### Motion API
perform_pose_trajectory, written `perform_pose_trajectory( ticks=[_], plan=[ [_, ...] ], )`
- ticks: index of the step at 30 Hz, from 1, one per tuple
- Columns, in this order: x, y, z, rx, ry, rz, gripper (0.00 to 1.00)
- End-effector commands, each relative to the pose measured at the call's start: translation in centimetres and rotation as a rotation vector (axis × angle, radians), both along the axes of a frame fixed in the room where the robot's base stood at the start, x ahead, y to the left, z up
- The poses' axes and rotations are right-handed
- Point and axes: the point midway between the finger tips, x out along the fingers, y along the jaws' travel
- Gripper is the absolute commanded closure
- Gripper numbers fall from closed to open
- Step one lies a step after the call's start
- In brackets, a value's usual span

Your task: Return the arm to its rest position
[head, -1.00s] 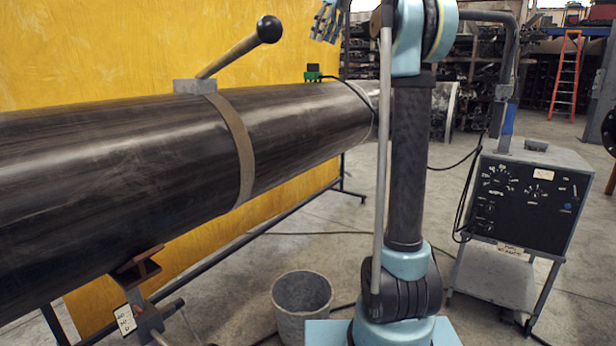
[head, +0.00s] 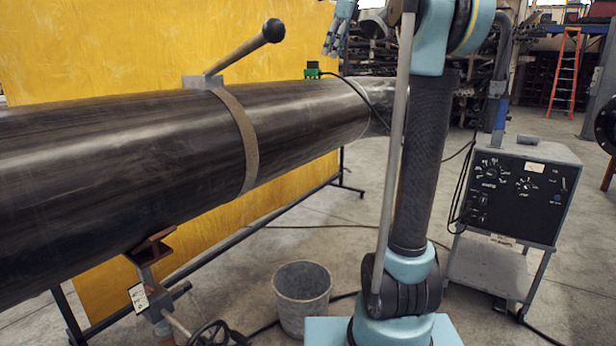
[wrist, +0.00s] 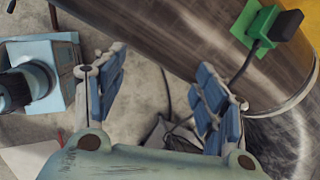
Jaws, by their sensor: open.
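My gripper (head: 338,32) shows small at the top of the head view, above the far part of the pipe and apart from it. In the wrist view my gripper (wrist: 158,98) has its two blue-padded fingers spread, with bare floor and cable seen between them. My arm stands upright right of centre in the head view. The large dark pipe (head: 100,170) runs across the left and middle. A green clamp with a black top (head: 313,70) sits on top of the pipe; it also shows in the wrist view (wrist: 262,30).
A strap with a ball-ended lever (head: 245,48) wraps the pipe. A bucket (head: 302,295) stands on the floor beside my base. A welding machine (head: 520,190) on a cart stands at the right. A yellow panel (head: 90,45) is behind the pipe. Cables lie on the floor.

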Motion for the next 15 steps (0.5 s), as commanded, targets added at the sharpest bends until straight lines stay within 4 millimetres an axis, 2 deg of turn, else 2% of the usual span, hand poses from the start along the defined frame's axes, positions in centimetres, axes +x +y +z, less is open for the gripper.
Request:
perform_pose_trajectory(
  ticks=[8, 15],
  plan=[
    [-5.6, -2.4, -7.5, -0.125, -0.083, 0.321, 0.35],
    [-11.0, -4.5, -15.6, -0.237, -0.143, 0.619, 0.35]
  ],
)
